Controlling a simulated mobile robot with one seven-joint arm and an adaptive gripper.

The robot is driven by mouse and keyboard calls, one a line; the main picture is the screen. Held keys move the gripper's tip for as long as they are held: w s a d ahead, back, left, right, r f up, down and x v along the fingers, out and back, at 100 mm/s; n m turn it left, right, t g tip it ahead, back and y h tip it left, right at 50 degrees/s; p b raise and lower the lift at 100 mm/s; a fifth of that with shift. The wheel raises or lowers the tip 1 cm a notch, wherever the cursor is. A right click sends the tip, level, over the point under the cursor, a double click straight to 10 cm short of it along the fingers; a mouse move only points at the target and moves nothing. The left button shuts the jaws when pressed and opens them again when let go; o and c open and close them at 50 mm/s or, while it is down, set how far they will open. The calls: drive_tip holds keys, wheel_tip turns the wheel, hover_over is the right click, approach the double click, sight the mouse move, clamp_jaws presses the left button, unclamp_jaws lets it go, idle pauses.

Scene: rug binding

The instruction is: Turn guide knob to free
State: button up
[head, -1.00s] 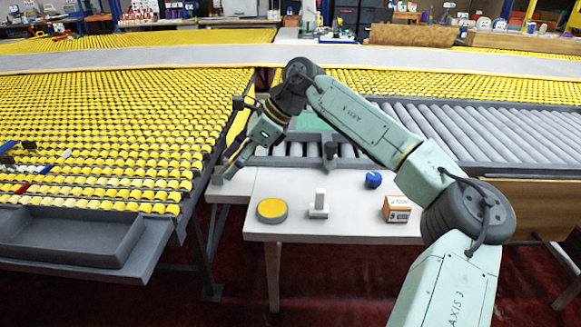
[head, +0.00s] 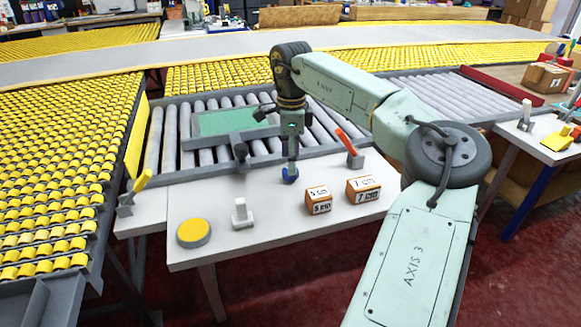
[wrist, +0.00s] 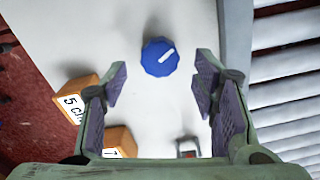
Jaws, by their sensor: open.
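The blue guide knob (head: 290,175) sits on the white table near the rollers, just under my gripper (head: 292,160) in the head view. In the wrist view the knob (wrist: 160,57) is round and faceted, with a white pointer line slanting to the upper right. My gripper (wrist: 162,82) is open and empty, with one finger on each side below the knob in the picture. The fingers point down toward the knob and do not appear to grip it. The gap in height between them is hard to judge.
Orange blocks marked 5 cm (head: 318,200) and 7 cm (head: 363,190) stand right of the knob. A red-handled lever (head: 351,146) is behind them. A white upright switch (head: 241,213) and a yellow button (head: 193,232) stand to the left. Grey rollers (head: 168,140) lie behind.

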drive_tip(key=shift+f, duration=1.9)
drive_tip(key=shift+c, duration=0.5)
drive_tip(key=shift+a, duration=0.1)
drive_tip(key=c, duration=1.1)
